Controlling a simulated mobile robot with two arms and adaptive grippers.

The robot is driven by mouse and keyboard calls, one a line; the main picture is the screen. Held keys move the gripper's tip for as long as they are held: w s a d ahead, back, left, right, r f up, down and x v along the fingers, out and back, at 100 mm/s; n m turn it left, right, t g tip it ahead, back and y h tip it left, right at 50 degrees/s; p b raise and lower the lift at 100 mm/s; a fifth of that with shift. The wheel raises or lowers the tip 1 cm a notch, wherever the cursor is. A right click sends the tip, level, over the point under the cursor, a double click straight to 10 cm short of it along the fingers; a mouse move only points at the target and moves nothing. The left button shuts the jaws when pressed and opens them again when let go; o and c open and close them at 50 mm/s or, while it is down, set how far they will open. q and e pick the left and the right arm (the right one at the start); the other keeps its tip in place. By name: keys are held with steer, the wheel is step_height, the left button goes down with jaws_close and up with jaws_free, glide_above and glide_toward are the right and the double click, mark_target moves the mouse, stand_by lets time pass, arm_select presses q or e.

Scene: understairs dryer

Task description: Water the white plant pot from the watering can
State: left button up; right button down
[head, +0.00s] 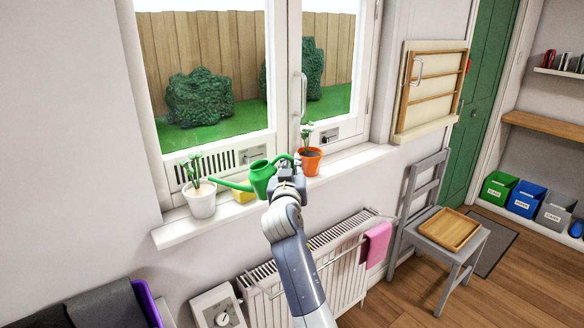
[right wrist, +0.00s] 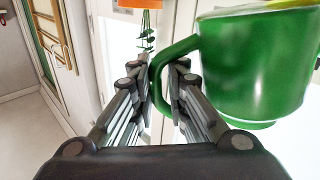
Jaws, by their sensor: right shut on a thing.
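The white plant pot (head: 201,200) stands at the left end of the windowsill with a green plant in it. The green watering can (head: 262,178) is at the sill, right of the white pot, with its spout pointing left toward that pot. The spout tip is close to the pot's rim; I cannot tell if it is over it. My right gripper (head: 287,172) is shut on the can's handle. In the right wrist view the fingers (right wrist: 159,85) close around the green handle, with the can's body (right wrist: 250,65) at the right. My left gripper is not in view.
An orange pot (head: 310,162) with a plant stands on the sill (head: 350,161) just right of my gripper. A yellow thing (head: 243,191) is behind the can. A radiator (head: 320,262) with a pink cloth (head: 377,245) is below the sill.

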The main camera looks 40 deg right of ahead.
steer(key=shift+w+a+r+n+t+p, duration=0.1)
steer(key=shift+a+r+n+t+p, duration=0.1)
steer(key=shift+r+n+p, duration=0.65)
steer(key=shift+w+a+r+n+t+p, duration=0.15)
steer(key=shift+r+n+p, duration=0.2)
steer(key=shift+r+p, duration=0.95)
steer(key=shift+a+r+n+p, duration=0.25)
steer(key=shift+r+n+p, duration=0.15)
steer(key=shift+r+p, duration=0.45)
stand_by(1.4)
steer(key=f+m, duration=0.1)
steer(key=f, duration=0.1)
steer(key=f+m, duration=0.1)
steer(key=f, duration=0.1)
steer(key=d+f+m+b, duration=0.1)
steer(key=shift+s+d+f, duration=0.1)
steer(key=shift+s+f, duration=0.15)
steer(key=shift+f, duration=0.15)
step_height(320, 180, down, 6)
steer(key=m+g+b, duration=0.1)
steer(key=m+b, duration=0.2)
steer(key=b, duration=0.3)
steer(key=shift+a+f+y, duration=0.2)
steer(key=shift+f+y, duration=0.05)
steer(key=shift+y, duration=0.05)
